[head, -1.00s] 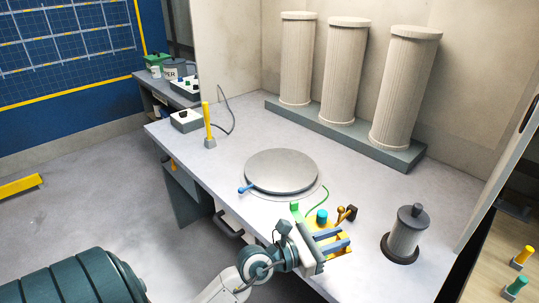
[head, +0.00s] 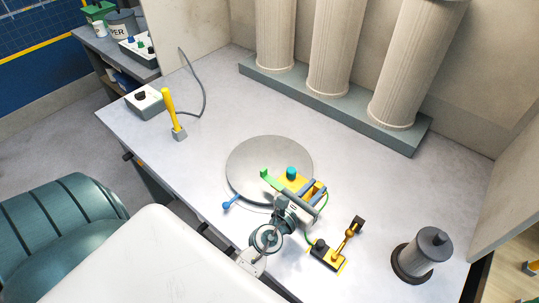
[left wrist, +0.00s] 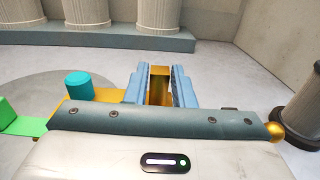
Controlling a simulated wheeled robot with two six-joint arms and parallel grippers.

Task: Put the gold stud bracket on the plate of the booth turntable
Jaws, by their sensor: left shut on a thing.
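The gold stud bracket (head: 314,185) has a teal round stud (head: 291,173) and a bright green tab (head: 267,177) at its left end. My left gripper (head: 313,193) is shut on it. In the left wrist view the gold piece (left wrist: 159,85) sits between the blue fingers, with the stud and tab to the left. The round grey turntable plate (head: 262,152) lies on the table. The bracket's left part overlaps the plate's right front edge in the head view. I cannot tell whether they touch. My right gripper is not in view.
A black-and-gold fixture (head: 328,254) stands just in front of the gripper. A dark grey canister (head: 424,254) is at the right. A blue handle (head: 231,202) sticks out by the plate. Fluted columns (head: 330,45) stand behind; the table between is clear.

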